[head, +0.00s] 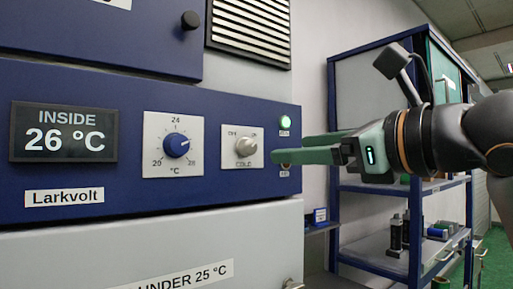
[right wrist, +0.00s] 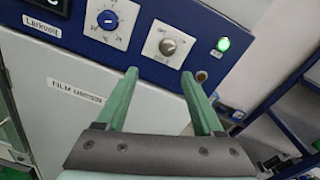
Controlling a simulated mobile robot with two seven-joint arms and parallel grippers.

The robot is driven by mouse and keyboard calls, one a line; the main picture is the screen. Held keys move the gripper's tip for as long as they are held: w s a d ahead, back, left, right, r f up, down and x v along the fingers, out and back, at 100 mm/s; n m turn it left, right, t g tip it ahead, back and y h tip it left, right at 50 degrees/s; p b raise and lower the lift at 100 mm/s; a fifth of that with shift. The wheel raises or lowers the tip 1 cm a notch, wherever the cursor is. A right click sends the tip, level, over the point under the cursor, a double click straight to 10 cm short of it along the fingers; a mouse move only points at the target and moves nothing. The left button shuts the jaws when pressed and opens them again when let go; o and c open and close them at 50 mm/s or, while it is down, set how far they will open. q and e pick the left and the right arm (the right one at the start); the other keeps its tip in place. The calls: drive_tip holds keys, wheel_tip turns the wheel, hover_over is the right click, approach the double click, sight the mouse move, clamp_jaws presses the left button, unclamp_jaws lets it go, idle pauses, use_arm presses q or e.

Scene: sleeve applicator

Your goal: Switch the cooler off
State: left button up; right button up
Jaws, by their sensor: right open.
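The cooler's grey switch knob (head: 246,147) sits on a white plate marked COLD, on the blue panel; small position labels stand above it. I cannot tell which way it points. It also shows in the right wrist view (right wrist: 168,46), just beyond and between the fingertips. My right gripper (head: 288,149) is open and empty, its green fingers reaching from the right toward the panel and ending just right of the knob. A green lamp (head: 285,121) at the panel's right end is lit. My left gripper is not in view.
A blue temperature dial (head: 176,145) is left of the switch. The display (head: 63,132) reads INSIDE 26 °C. A small brass-coloured round part (right wrist: 202,76) lies below the lamp, close to a finger. A blue-framed shelf (head: 333,110) stands at the right.

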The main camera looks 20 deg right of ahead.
sight(251, 145)
drive_tip(key=p+x, duration=0.1)
drive_tip(key=x, duration=0.2)
drive_tip(key=p+x, duration=0.1)
drive_tip(key=x, duration=0.3)
drive_tip(key=d+r+p+x, duration=0.1)
drive_tip(key=p+x, duration=0.1)
drive_tip(key=x, duration=0.1)
drive_tip(key=shift+w+a+r, duration=0.1)
drive_tip(key=shift+w, duration=0.3)
drive_tip(key=shift+w+a, duration=0.25)
drive_tip(key=shift+w, duration=0.4)
drive_tip(key=shift+c, duration=0.2)
clamp_jaws()
